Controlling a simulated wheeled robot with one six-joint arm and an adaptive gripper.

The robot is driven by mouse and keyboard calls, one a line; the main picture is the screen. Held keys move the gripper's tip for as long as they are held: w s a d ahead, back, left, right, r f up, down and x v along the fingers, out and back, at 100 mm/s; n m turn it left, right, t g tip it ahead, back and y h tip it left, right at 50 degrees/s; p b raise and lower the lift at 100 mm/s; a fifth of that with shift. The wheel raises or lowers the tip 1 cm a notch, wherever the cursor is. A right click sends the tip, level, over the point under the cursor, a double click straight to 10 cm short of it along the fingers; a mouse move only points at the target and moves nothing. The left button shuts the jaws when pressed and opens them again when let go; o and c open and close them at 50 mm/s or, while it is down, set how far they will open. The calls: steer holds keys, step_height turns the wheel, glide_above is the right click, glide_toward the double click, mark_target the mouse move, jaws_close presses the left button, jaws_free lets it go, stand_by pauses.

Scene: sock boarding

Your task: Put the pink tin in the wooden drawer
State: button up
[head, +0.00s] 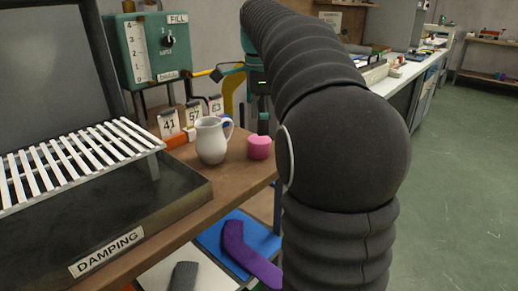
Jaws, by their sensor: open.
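The pink tin (259,148) stands upright on the brown wooden bench top, just right of a white jug, close to the bench's right edge. My gripper (263,123) shows only in part, as a dark finger end just above and behind the tin, below the teal wrist. My dark ribbed arm hides the rest of it. The jaws are open and hold nothing that I can see. I cannot make out a wooden drawer in this view.
The white jug (211,140) stands close beside the tin. Number cards (169,123) stand behind it. A slatted white rack (75,160) over the damping trough (150,205) fills the left. A purple sock (245,252) lies on a blue surface below. Open green floor (460,180) lies right.

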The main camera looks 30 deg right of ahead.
mark_target(259, 139)
steer(key=shift+f+b, duration=0.5)
steer(key=shift+f, duration=2.15)
steer(key=c, duration=1.4)
